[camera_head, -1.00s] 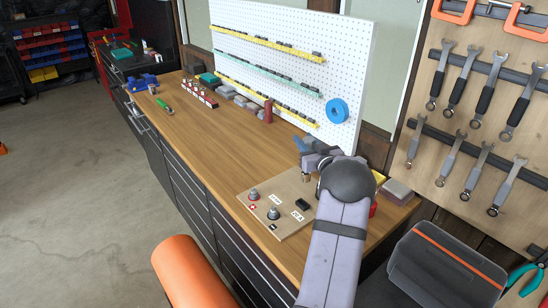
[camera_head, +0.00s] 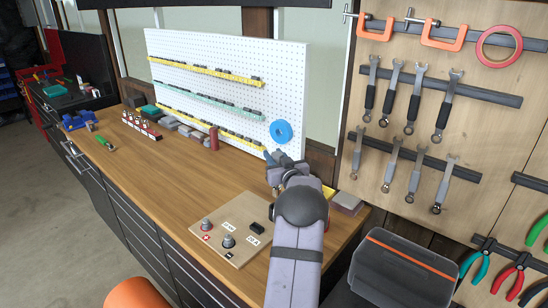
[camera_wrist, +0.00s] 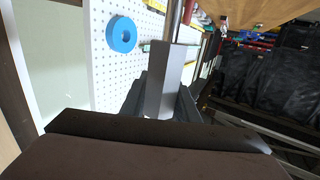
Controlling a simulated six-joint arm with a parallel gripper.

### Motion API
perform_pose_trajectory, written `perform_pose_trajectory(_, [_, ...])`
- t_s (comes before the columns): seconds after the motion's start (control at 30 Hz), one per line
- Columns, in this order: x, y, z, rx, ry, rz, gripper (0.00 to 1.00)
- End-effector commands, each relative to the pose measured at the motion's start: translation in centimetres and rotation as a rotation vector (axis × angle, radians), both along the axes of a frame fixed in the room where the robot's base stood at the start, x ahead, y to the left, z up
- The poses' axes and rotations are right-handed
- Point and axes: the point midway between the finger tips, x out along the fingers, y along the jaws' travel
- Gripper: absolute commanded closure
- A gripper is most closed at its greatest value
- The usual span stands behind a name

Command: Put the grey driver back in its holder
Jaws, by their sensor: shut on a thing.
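In the wrist view my gripper (camera_wrist: 160,108) is shut on the grey driver (camera_wrist: 165,90), whose flat-sided grey handle stands up between the dark fingers. A thin metal shaft seems to run on from its far end toward the top of the picture. In the head view my gripper (camera_head: 274,165) is above the far right part of the wooden bench (camera_head: 165,185), in front of the pegboard. The driver cannot be made out clearly there. I cannot pick out its holder with certainty in either view; my arm hides part of the bench's right end.
A white pegboard (camera_head: 215,62) with a blue ring (camera_head: 281,131) stands behind the bench. A panel with knobs (camera_head: 222,252) lies left of my arm. A red cylinder (camera_head: 213,138) stands near the pegboard. A grey block (camera_head: 347,203) lies right of my gripper. The bench middle is clear.

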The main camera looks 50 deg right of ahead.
Motion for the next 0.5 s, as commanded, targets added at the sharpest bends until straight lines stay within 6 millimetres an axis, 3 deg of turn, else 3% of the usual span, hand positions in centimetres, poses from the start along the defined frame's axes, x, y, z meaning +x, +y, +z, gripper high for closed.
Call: perform_pose_trajectory(0.5, [0.0, 0.0, -3.4, -0.001, -0.002, 0.0, 1.0])
